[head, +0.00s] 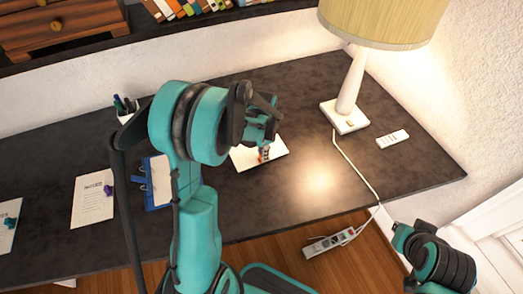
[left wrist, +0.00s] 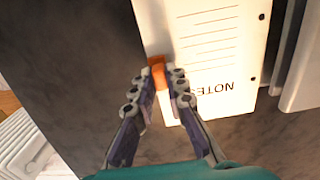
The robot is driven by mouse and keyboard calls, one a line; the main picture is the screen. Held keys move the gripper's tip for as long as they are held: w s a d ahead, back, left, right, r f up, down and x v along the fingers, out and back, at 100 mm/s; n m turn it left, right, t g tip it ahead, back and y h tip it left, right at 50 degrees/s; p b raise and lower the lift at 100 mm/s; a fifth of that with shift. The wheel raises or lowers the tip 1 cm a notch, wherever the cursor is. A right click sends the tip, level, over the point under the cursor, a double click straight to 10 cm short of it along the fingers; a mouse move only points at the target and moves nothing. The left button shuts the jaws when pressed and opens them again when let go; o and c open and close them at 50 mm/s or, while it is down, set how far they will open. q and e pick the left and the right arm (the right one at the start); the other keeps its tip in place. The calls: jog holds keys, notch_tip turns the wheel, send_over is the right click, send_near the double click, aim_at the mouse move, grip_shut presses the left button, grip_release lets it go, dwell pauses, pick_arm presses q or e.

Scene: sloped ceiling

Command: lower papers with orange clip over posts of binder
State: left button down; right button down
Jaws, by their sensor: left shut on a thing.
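White papers (head: 247,157) show above the dark desk in the head view, partly behind my left gripper (head: 264,152). In the left wrist view the papers (left wrist: 215,45) have printed lines, the word NOTES upside down, and two dark holes along the right edge. An orange clip (left wrist: 157,72) sits at their left edge. It also shows small in the head view (head: 266,152). My left gripper (left wrist: 166,80) is shut on the clip. No binder posts can be made out. A blue folder or board (head: 148,183) lies left of the papers; I cannot tell whether it is the binder.
A pen cup (head: 126,112) and a clipped sheet (head: 92,200) lie left. A power strip (head: 328,243) is on the floor. A pale object (left wrist: 302,60) borders the wrist view.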

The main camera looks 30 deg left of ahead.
pick_arm(q)
jog(key=shift+s+d, duration=0.15)
jog(key=shift+d, duration=0.05)
jog(key=c, duration=1.5)
grip_release()
jog(key=shift+o, duration=0.2)
notch_tip(320, 180, up, 12)
jog(key=s+d+r+n+t, duration=0.1)
jog(key=s+d+n+t, duration=0.2)
jog(key=s, duration=0.4)
jog(key=s+d+r+n+t, duration=0.2)
jog(key=s+d+n+t, duration=0.2)
jog(key=s, duration=0.3)
jog(key=shift+d+r, duration=0.3)
jog(key=shift+d, duration=0.55)
